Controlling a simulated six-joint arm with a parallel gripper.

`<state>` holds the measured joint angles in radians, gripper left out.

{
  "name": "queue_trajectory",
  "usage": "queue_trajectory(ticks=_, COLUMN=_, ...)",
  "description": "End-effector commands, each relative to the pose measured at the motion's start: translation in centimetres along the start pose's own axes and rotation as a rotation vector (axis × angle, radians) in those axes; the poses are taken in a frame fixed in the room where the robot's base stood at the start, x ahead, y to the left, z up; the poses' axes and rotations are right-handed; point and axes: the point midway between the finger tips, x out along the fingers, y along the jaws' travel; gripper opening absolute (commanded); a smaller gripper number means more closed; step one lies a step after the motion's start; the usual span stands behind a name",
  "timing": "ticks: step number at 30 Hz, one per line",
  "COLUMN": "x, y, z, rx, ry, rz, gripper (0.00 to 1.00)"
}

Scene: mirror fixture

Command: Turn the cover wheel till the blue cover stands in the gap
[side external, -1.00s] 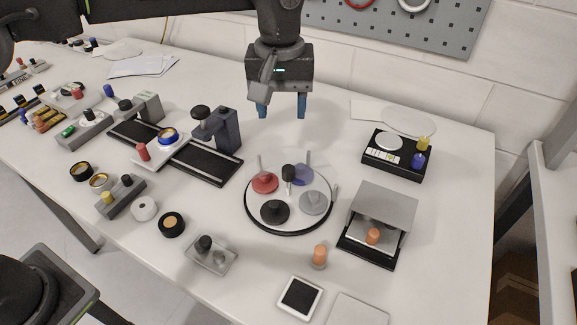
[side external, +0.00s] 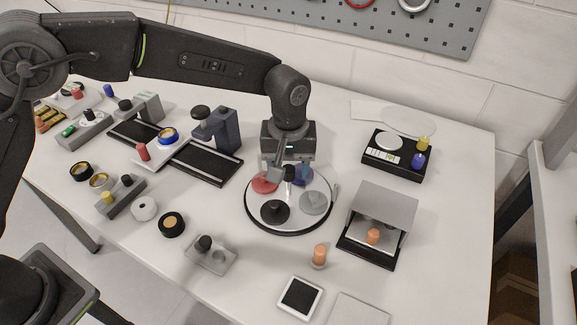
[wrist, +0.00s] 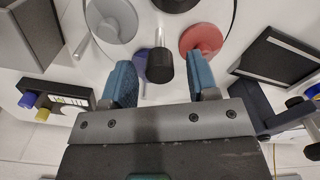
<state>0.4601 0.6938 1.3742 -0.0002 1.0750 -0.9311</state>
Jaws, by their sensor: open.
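The cover wheel (side external: 287,224) is a round white plate with a black rim. It carries a red cover (side external: 263,185), a black cover (side external: 274,211), a grey cover (side external: 314,203) and a blue cover, which is largely hidden behind the knob in the wrist view (wrist: 140,61). A black upright knob (wrist: 160,66) stands on the wheel. My gripper (wrist: 159,72) is open, its blue fingers on either side of the knob in the wrist view. I see no clear contact. In the side view my gripper hangs over the wheel's far edge. I cannot tell which spot is the gap.
Right of the wheel stand a grey box-like fixture (side external: 384,207) and a black scale (side external: 407,165). An orange peg (side external: 320,254) stands in front. On the left are a black rail (side external: 212,164) and a dark stand (side external: 226,131).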

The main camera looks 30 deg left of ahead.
Motion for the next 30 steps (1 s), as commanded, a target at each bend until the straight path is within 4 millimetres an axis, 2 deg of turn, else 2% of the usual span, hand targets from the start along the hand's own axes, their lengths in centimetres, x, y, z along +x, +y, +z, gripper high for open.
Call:
queue_trajectory(ticks=11, x=0.55, y=0.02, z=-0.01, rx=0.0, ry=0.001, rz=0.001, gripper=0.54)
queue_trajectory(ticks=27, x=0.52, y=0.01, z=-0.01, rx=0.0, ry=0.001, rz=0.001, gripper=0.02)
queue_trajectory(ticks=30, x=0.51, y=0.01, z=-0.01, rx=0.0, ry=0.001, rz=0.001, gripper=0.0)
